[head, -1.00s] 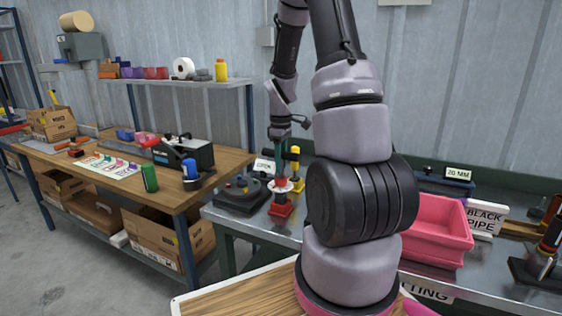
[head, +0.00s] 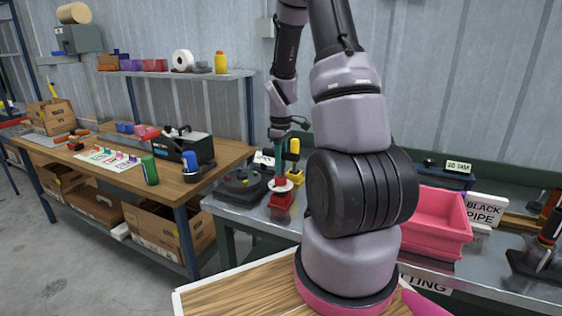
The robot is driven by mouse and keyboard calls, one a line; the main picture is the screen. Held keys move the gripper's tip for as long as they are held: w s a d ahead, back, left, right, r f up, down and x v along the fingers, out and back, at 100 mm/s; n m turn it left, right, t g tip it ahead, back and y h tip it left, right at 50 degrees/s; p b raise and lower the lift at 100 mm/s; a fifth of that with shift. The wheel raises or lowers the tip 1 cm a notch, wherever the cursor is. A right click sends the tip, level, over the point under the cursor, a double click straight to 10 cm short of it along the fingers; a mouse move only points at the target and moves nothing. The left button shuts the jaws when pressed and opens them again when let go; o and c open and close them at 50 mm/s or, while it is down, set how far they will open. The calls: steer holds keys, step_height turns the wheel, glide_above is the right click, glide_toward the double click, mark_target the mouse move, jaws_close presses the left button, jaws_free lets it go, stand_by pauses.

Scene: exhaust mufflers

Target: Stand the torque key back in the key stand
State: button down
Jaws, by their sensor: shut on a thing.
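My gripper (head: 280,138) points down over the back workbench, left of my arm's thick lower links. It is shut on a thin, dark greenish upright piece, which I take to be the torque key (head: 280,156). Below it is a red stand (head: 280,200) with a pale round disc (head: 281,184) over it. The key's lower end is close above or at the disc; I cannot tell whether it touches. A yellow stand (head: 297,180) with a yellow-topped upright piece (head: 294,148) is just behind to the right. The fingertips are small and partly unclear.
A pink bin (head: 437,225) is right of my arm. The wooden bench (head: 175,190) at left holds a black machine (head: 195,147) and a green can (head: 149,170). A metal wall shelf is behind.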

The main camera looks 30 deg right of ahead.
stand_by(0.3)
steer(key=c, duration=0.5)
jaws_free()
step_height(320, 180, up, 10)
steer(key=shift+r, duration=0.25)
steer(key=shift+a+r, duration=0.15)
steer(key=shift+r, duration=0.35)
steer(key=s+a+r+m+t+y, duration=0.1)
steer(key=s+a+r+m+t, duration=0.2)
steer(key=s+a+r+m, duration=0.3)
steer(key=s+a+r+m+t+y, duration=0.1)
steer(key=s+a+r+m+t, duration=0.3)
steer(key=s+r, duration=0.9)
steer(key=a+m, duration=0.1)
steer(key=a, duration=0.2)
steer(key=shift+s+m, duration=0.3)
steer(key=shift+m, duration=0.1)
